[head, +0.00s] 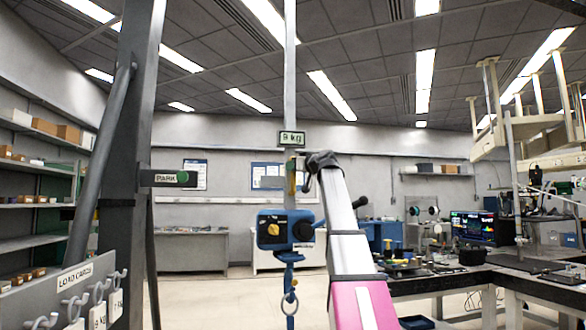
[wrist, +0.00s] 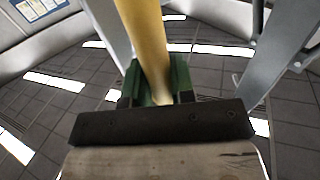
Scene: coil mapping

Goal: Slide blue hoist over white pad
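The blue hoist (head: 270,232) hangs from an overhead rail in the middle of the head view. It has a yellow knob, and a blue hook with a grey ring (head: 289,302) hangs below it. My arm reaches up from the lower right to just above and right of the hoist. In the wrist view a yellow bar (wrist: 144,35) runs between the green fingertips of my gripper (wrist: 158,85), which appear closed on it. In the head view my gripper (head: 300,178) is partly hidden by the arm's wrist. I cannot make out a white pad in either view.
A dark upright post (head: 130,180) with a PARK sign (head: 168,178) stands left of the hoist. A rack of load cards (head: 75,290) is at lower left. A cluttered workbench (head: 450,285) is at right.

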